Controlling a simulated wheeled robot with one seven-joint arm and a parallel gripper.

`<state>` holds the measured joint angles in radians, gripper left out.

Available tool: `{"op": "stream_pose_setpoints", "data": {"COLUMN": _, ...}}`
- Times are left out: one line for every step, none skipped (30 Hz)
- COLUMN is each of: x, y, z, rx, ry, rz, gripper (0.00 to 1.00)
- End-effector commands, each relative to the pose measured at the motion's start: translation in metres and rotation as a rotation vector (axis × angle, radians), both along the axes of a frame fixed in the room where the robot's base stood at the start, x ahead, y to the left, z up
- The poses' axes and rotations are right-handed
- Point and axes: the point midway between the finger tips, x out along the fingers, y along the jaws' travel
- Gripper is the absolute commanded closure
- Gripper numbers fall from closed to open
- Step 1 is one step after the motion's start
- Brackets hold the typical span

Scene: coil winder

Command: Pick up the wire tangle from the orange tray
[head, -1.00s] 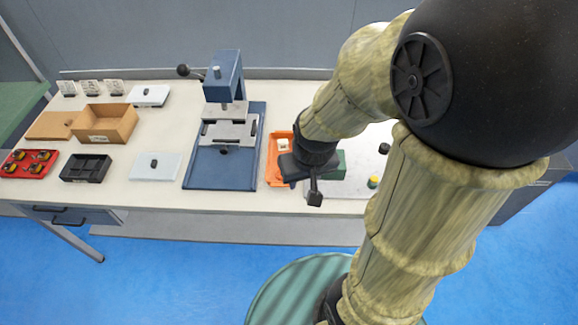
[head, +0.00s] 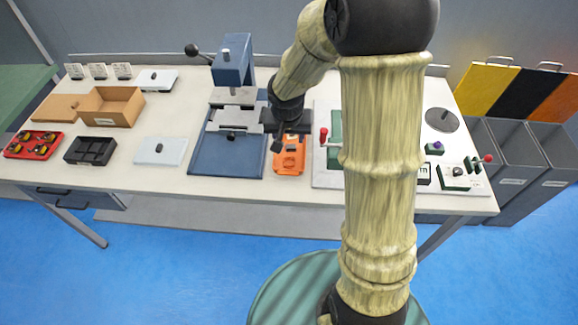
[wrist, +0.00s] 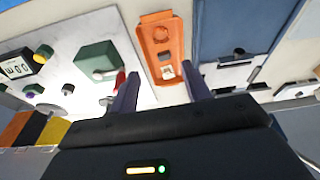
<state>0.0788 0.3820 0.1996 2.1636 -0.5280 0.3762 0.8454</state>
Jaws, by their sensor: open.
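The orange tray (head: 289,168) lies on the bench between the blue press and the white panel board. In the wrist view the tray (wrist: 157,25) is at the top centre, ahead of the gap between my fingers. A small dark patch and a pale square patch (wrist: 167,72) show in it. I cannot clearly make out a wire tangle. In the head view my gripper (head: 279,138) is at the tray's back left, partly hidden by my wrist.
The blue press (head: 228,150) stands close left of the tray. The white board (head: 321,180) with a red-handled lever (head: 323,136) is close right. Bins (head: 525,150) stand at the right.

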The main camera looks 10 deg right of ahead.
Motion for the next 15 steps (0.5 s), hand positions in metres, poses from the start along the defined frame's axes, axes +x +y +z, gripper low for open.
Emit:
{"op": "stream_pose_setpoints", "data": {"x": 0.0054, "y": 0.0016, "z": -0.0041, "rx": 0.003, "ry": -0.004, "rz": -0.008, "gripper": 0.52}}
{"op": "stream_pose_setpoints", "data": {"x": 0.0073, "y": 0.0025, "z": -0.0045, "rx": 0.005, "ry": -0.007, "rz": -0.014, "gripper": 0.52}}
{"op": "stream_pose_setpoints", "data": {"x": 0.0086, "y": 0.0031, "z": -0.0046, "rx": 0.005, "ry": -0.009, "rz": -0.016, "gripper": 0.52}}
{"op": "stream_pose_setpoints", "data": {"x": 0.0089, "y": 0.0035, "z": -0.0043, "rx": 0.005, "ry": -0.009, "rz": -0.016, "gripper": 0.52}}
{"op": "stream_pose_setpoints", "data": {"x": 0.0088, "y": 0.0036, "z": -0.0041, "rx": 0.005, "ry": -0.009, "rz": -0.016, "gripper": 0.52}}
{"op": "stream_pose_setpoints", "data": {"x": 0.0085, "y": 0.0038, "z": -0.0037, "rx": 0.005, "ry": -0.009, "rz": -0.016, "gripper": 0.52}}
{"op": "stream_pose_setpoints", "data": {"x": 0.0084, "y": 0.0039, "z": -0.0037, "rx": 0.005, "ry": -0.009, "rz": -0.016, "gripper": 0.52}}
{"op": "stream_pose_setpoints", "data": {"x": 0.0083, "y": 0.0039, "z": -0.0037, "rx": 0.004, "ry": -0.009, "rz": -0.015, "gripper": 0.52}}
{"op": "stream_pose_setpoints", "data": {"x": 0.0082, "y": 0.004, "z": -0.0038, "rx": 0.004, "ry": -0.009, "rz": -0.015, "gripper": 0.52}}
{"op": "stream_pose_setpoints", "data": {"x": 0.0082, "y": 0.004, "z": -0.0038, "rx": 0.004, "ry": -0.009, "rz": -0.015, "gripper": 0.52}}
{"op": "stream_pose_setpoints", "data": {"x": 0.0082, "y": 0.004, "z": -0.0041, "rx": 0.004, "ry": -0.009, "rz": -0.015, "gripper": 0.52}}
{"op": "stream_pose_setpoints", "data": {"x": 0.0084, "y": 0.0038, "z": -0.0053, "rx": 0.005, "ry": -0.008, "rz": -0.015, "gripper": 0.52}}
{"op": "stream_pose_setpoints", "data": {"x": 0.0087, "y": 0.0036, "z": -0.0068, "rx": 0.005, "ry": -0.008, "rz": -0.015, "gripper": 0.52}}
{"op": "stream_pose_setpoints", "data": {"x": 0.0092, "y": 0.0033, "z": -0.0091, "rx": 0.004, "ry": -0.006, "rz": -0.015, "gripper": 0.52}}
{"op": "stream_pose_setpoints", "data": {"x": 0.0101, "y": 0.0027, "z": -0.013, "rx": 0.005, "ry": -0.006, "rz": -0.017, "gripper": 0.52}}
